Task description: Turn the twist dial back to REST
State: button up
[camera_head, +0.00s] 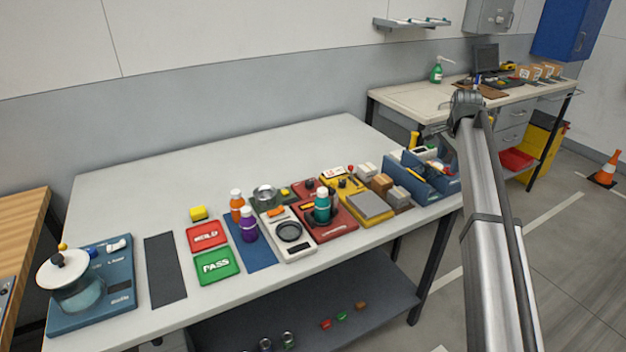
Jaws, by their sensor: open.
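No REST marking is legible, and I cannot tell for sure which control is the twist dial. Small dark knobs show on the red device (341,225) and on the yellow device (371,222) at the middle right of the table. The blue device (122,287) at the far left has a glass vessel with a white lid (62,268) and a small white control (116,245); its labels are too small to read. My arm rises at the right of the view. My gripper cannot be made out; the arm's far end is beyond or behind its upper joint.
The white table (130,198) is clear at the back. A dark mat (165,270), red HOLD pad (207,236), green PASS pad (217,265), bottles (248,226) and scale (290,250) line the front. Blue bins (412,180) stand near my arm. A workbench (410,100) is behind.

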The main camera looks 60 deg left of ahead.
jog(key=s+a+r, duration=0.4)
jog(key=a+r, duration=0.1)
jog(key=a, duration=0.1)
jog(key=n+t+h, duration=0.2)
send_over(309, 182)
jog(key=s, duration=0.5)
notch_tip(309, 182, down, 6)
jog(key=x, duration=1.2)
jog(key=shift+f, duration=0.35)
jog(key=shift+c, duration=0.2)
jog(key=c, duration=1)
jog(key=shift+o, duration=0.2)
